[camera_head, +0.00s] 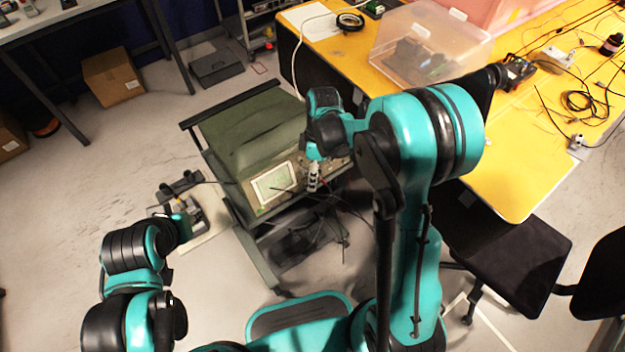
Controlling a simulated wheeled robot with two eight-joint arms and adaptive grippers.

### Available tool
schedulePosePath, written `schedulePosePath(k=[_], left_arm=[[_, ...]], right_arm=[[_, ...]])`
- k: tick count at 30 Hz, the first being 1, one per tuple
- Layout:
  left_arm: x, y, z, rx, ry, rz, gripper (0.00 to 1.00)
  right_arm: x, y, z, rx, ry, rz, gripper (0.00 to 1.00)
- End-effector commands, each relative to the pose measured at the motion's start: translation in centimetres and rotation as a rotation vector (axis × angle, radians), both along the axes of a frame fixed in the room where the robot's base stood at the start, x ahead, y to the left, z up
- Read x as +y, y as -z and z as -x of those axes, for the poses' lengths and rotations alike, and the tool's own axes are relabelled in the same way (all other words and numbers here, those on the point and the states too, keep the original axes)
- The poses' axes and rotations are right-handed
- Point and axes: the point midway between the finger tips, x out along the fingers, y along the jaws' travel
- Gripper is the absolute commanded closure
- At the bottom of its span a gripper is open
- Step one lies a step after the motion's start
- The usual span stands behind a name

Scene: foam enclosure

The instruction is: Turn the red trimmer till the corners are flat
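An oscilloscope (248,143) with a green case sits on a cart, and its small lit screen (272,183) faces the front. The trace on the screen is too small to read. My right gripper (313,184) points down at the right part of the front panel, close in front of it; whether it touches anything is unclear. My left gripper (190,220) is low, left of the cart, beside a small dark device on a pale board (208,230). I cannot make out the red trimmer. The fingers of both grippers are too small and partly hidden to judge.
Dark cables hang below the panel by the cart (265,262). A yellow-topped table (515,180) with a clear plastic box (428,45) and cables stands at right, a dark chair (508,258) below it. Cardboard box (112,76) at upper left; the left floor is mostly clear.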

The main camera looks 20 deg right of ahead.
Motion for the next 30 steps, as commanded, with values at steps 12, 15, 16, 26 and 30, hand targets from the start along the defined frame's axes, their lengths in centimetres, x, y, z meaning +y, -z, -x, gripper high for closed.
schedulePosePath(k=[12,15,16,26,30], left_arm=[[0.0,0.0,0.0,0.0,0.0,0.0,0.68],[0.0,0.0,0.0,0.0,0.0,0.0,0.68],[0.0,0.0,0.0,0.0,0.0,0.0,0.68],[0.0,0.0,0.0,0.0,0.0,0.0,0.68],[0.0,0.0,0.0,0.0,0.0,0.0,0.68]], right_arm=[[-0.9,-5.7,-1.0,0.0,0.001,0.0,0.69],[-0.9,-6.2,-1.1,0.001,0.001,0.0,0.69],[-1.0,-6.2,-1.1,0.001,0.001,0.0,0.69],[-1.0,-6.4,-1.0,-0.003,0.008,0.003,0.69],[-1.1,-7.9,-0.1,-0.047,0.095,0.025,0.69]])
